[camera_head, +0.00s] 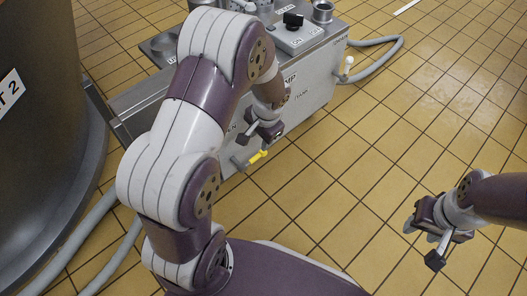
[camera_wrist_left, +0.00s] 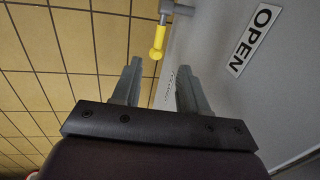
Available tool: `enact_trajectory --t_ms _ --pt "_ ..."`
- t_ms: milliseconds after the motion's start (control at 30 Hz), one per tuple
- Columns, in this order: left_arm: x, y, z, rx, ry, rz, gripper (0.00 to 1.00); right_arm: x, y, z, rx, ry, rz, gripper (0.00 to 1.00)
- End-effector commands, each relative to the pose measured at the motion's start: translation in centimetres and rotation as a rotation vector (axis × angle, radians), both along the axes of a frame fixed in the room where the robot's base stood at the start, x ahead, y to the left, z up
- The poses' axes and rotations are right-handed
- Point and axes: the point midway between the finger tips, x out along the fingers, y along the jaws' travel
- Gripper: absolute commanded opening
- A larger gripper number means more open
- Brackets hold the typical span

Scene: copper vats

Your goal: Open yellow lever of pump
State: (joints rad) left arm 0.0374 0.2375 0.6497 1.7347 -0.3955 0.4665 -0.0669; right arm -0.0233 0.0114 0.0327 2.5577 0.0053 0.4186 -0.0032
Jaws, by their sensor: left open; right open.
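The yellow lever (camera_head: 258,157) sticks out low on the near face of the grey pump box (camera_head: 318,85). It also shows in the left wrist view as a short yellow handle (camera_wrist_left: 157,42) on a grey valve fitting. My left gripper (camera_head: 262,132) is open and empty, beside the pump's face and just above the lever in the head view. In the left wrist view the lever lies beyond the fingertips (camera_wrist_left: 160,80), roughly between them, and apart from them. My right gripper (camera_head: 428,238) is open and empty over the floor at the right.
An "OPEN" label (camera_wrist_left: 255,38) is on the pump's face. A black switch (camera_head: 293,20) sits on top of the pump. A white-tipped valve (camera_head: 347,66) and a grey hose (camera_head: 385,62) are at its right side. A large vat (camera_head: 45,110) stands left. The tiled floor (camera_head: 345,190) is clear.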

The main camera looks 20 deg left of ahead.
Motion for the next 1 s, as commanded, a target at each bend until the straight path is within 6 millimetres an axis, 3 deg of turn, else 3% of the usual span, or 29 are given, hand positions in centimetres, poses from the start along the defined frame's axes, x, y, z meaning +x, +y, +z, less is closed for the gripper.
enact_trajectory --t_ms 300,500,900,933,1000 --pt "0.3 1.3 -7.5 0.006 0.006 -0.013 0.43 -0.2 0.0 -5.6 0.000 0.003 0.000 0.43" --pt "0.7 2.0 -11.2 0.005 0.004 -0.013 0.43 -0.2 -0.1 -8.2 0.000 0.003 0.000 0.43" --pt "0.8 2.2 -11.9 0.005 0.004 -0.013 0.43 -0.2 -0.1 -8.7 0.000 0.003 0.000 0.43" --pt "0.8 2.2 -11.9 0.005 0.004 -0.013 0.40 -0.2 -0.1 -8.7 0.000 0.003 0.000 0.43" --pt "0.8 2.2 -11.9 0.005 0.004 -0.013 0.17 -0.2 -0.1 -8.7 0.000 0.003 0.000 0.43"
